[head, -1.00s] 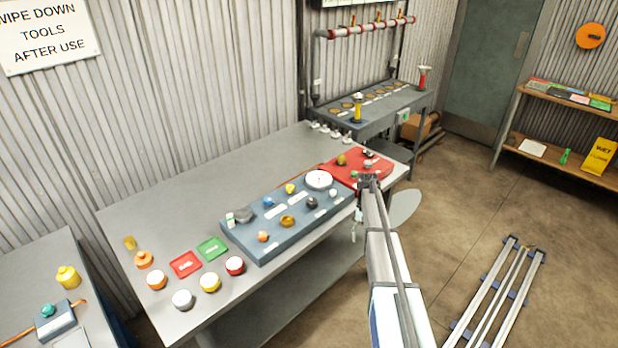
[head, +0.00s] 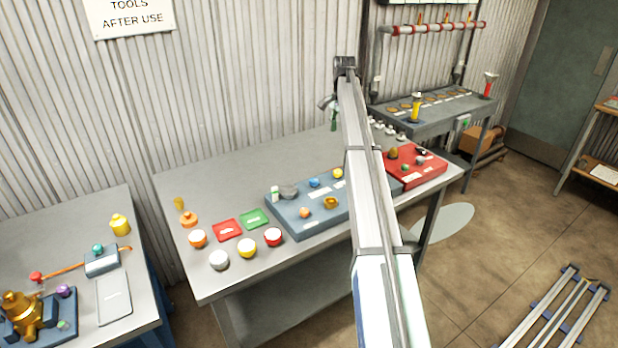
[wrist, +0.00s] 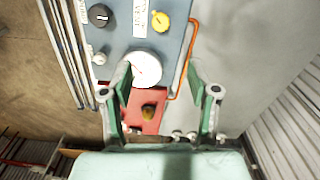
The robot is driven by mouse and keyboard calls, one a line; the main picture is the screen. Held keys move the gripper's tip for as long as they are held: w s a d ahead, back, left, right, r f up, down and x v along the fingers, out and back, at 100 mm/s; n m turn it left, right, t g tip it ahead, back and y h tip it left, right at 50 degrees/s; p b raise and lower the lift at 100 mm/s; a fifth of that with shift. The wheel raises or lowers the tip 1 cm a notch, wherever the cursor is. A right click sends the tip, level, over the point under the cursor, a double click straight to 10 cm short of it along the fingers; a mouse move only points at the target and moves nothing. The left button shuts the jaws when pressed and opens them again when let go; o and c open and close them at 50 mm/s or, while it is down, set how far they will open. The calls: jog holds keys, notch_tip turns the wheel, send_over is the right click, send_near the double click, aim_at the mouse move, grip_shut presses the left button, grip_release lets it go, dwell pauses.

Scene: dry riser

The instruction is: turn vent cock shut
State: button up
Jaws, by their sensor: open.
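My gripper (head: 331,112) is raised in front of the corrugated wall, above the back of the long grey bench. In the wrist view its two green fingers (wrist: 160,74) are open with nothing between them. Below them show a white round dial (wrist: 142,70), a yellow knob (wrist: 160,21), a black knob (wrist: 99,15) and a brass knob (wrist: 149,109) on a red base. The blue-grey panel (head: 290,225) and red base (head: 428,178) sit on the bench. I cannot tell which fitting is the vent cock. My arm hides part of the panel and its dial in the head view.
Several coloured caps, a red tray (head: 227,230) and a green tray (head: 254,218) lie at the bench's left. A brass fitting (head: 22,315) stands on the left table. An orange tube (wrist: 190,50) runs beside the panel. The bench's back left is clear.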

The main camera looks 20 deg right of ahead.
aim_at(338, 171)
notch_tip(338, 171, down, 17)
jog(key=p, duration=0.4)
jog(key=shift+p, duration=0.3)
grip_shut()
